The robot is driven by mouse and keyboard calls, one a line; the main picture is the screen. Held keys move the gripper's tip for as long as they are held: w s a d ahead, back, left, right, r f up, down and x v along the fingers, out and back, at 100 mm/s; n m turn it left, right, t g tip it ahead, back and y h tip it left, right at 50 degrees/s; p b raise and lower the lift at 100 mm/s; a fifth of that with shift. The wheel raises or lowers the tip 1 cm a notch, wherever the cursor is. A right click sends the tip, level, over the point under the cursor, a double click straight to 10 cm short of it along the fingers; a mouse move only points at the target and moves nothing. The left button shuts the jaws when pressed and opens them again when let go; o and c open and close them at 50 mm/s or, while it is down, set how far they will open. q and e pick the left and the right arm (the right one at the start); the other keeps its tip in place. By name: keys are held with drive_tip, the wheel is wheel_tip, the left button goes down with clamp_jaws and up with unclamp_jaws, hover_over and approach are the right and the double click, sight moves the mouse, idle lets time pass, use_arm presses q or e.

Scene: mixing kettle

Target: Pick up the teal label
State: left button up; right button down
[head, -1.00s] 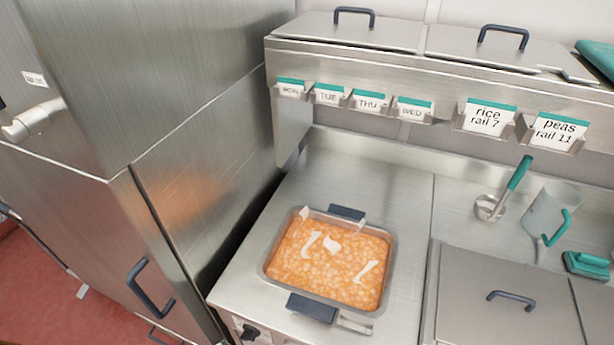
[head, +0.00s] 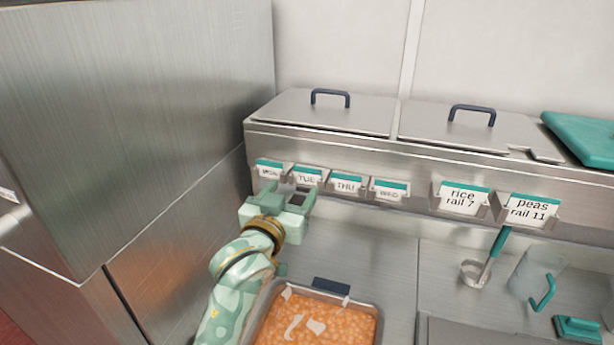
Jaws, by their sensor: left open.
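Several white labels with teal top bands sit in metal holders along the front of the raised steel unit. The small ones read MON (head: 268,170), TUE (head: 309,176), THU (head: 346,184) and WED (head: 389,189). Two larger ones read "rice rail 7" (head: 461,198) and "peas rail 11" (head: 530,209). My left gripper (head: 286,191) is open, in front of the MON and TUE labels, and partly covers their lower edges. I cannot tell whether it touches them. Nothing shows between its fingers. My right gripper is out of view.
A steel cabinet (head: 150,120) rises close on the left. A ladle (head: 474,272), a clear jug (head: 533,280) and a teal-handled press (head: 577,328) stand at the right. The counter middle (head: 385,255) is clear.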

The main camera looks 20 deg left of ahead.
sight(307, 170)
use_arm(q)
drive_tip(key=w, duration=0.5)
drive_tip(key=shift+f, duration=0.2)
drive_tip(key=shift+w+d, duration=0.1)
drive_tip(key=shift+w, duration=0.8)
drive_tip(key=shift+w+r, duration=0.1)
drive_tip(key=shift+w, duration=0.05)
drive_tip(key=w, duration=0.5)
drive_tip(key=shift+d, duration=0.2)
drive_tip(key=shift+s+r, duration=0.1)
drive_tip(key=shift+s, duration=0.15)
drive_tip(key=shift+c, duration=0.9)
drive_tip(key=c, duration=0.4)
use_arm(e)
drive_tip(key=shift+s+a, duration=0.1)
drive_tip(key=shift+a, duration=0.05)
